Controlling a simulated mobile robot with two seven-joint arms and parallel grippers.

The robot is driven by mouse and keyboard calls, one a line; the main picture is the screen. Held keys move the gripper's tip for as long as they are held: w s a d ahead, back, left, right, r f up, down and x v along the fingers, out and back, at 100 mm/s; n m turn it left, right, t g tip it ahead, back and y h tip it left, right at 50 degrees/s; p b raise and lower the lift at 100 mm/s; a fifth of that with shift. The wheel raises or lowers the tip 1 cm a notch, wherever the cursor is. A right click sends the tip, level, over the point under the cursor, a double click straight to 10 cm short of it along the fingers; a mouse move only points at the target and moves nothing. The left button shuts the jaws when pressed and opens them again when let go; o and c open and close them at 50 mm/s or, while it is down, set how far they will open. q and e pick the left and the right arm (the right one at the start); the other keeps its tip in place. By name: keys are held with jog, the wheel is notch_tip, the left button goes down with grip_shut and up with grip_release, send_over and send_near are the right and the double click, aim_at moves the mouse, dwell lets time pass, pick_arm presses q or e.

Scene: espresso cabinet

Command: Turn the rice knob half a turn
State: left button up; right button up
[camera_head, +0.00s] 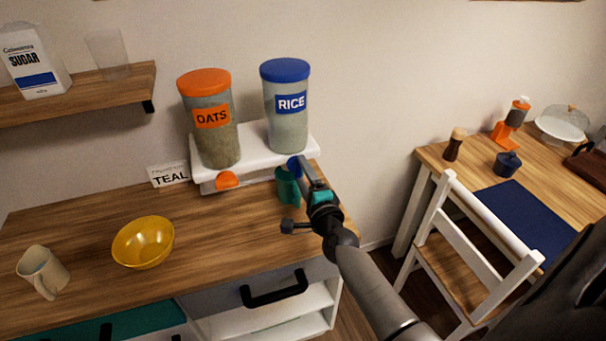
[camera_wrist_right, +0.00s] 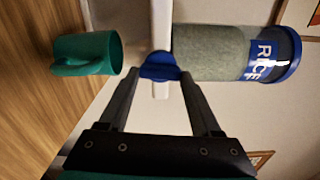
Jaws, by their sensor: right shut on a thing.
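The rice canister (camera_head: 287,118), clear with a blue lid and a blue RICE label, stands on the right of a white dispenser stand (camera_head: 252,157). Its blue knob (camera_head: 294,166) sits at the stand's front under it. In the right wrist view the knob (camera_wrist_right: 160,66) lies between the two fingertips of my right gripper (camera_head: 302,168), which is shut on it. The gripper partly hides the knob in the head view. A teal mug (camera_head: 285,187) stands below the knob and shows upright and apart from the gripper in the wrist view (camera_wrist_right: 98,54). My left gripper is not in view.
The oats canister (camera_head: 211,135) and its orange knob (camera_head: 227,181) are on the left of the stand. A TEAL card (camera_head: 169,176), yellow bowl (camera_head: 143,244) and cream mug (camera_head: 42,270) are on the wooden counter (camera_head: 90,218). A white chair (camera_head: 470,225) is at right.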

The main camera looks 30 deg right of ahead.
jog(key=o, duration=1.4)
jog(key=v, duration=1.5)
jog(key=shift+s+a+b, duration=0.1)
jog(key=shift+a+b, duration=0.05)
jog(key=shift+b, duration=0.15)
